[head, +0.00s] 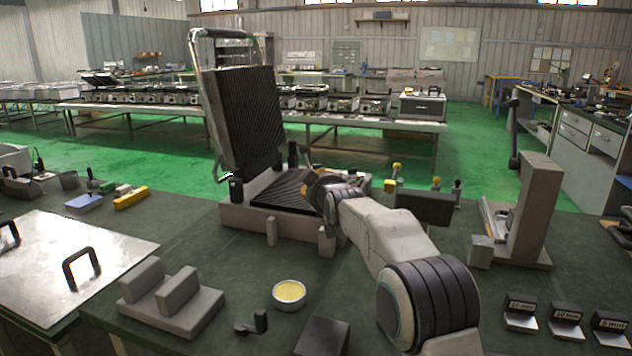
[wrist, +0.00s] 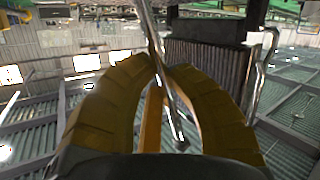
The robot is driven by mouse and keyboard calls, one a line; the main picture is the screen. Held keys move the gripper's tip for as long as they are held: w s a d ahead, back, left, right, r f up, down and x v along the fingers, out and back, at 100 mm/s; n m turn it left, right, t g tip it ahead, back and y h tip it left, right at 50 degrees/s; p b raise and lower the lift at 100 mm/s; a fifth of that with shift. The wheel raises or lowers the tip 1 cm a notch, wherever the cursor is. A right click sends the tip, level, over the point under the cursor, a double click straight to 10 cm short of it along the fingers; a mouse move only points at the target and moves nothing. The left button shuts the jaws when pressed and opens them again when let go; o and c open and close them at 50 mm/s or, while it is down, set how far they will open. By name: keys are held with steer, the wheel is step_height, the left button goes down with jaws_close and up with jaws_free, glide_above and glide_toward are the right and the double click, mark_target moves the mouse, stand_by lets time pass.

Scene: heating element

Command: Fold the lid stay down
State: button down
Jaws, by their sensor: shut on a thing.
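The heating element unit stands on the dark green bench in the head view, with its ribbed lid (head: 243,118) raised upright and its ribbed lower plate (head: 285,190) in a grey base (head: 240,216). My gripper (head: 312,185) is at the right side of the unit, close over the lower plate. In the wrist view my gripper (wrist: 163,68) has its yellow-brown fingers closed on a thin metal rod, which looks like the lid stay (wrist: 153,30). The lid (wrist: 208,62) shows behind the fingers. In the head view my gripper hides the stay's held part.
A cup with yellow content (head: 289,294) and a grey slotted block (head: 172,300) are in front. A grey upright stand (head: 535,210) is to the right. A metal plate with handles (head: 70,262) lies left. Yellow-knobbed parts (head: 396,175) stand behind my arm.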

steer(key=c, duration=1.1)
jaws_free()
steer(key=shift+s, duration=0.15)
steer(key=shift+v, duration=5.9)
steer(key=shift+o, duration=0.2)
steer(key=shift+d, duration=0.1)
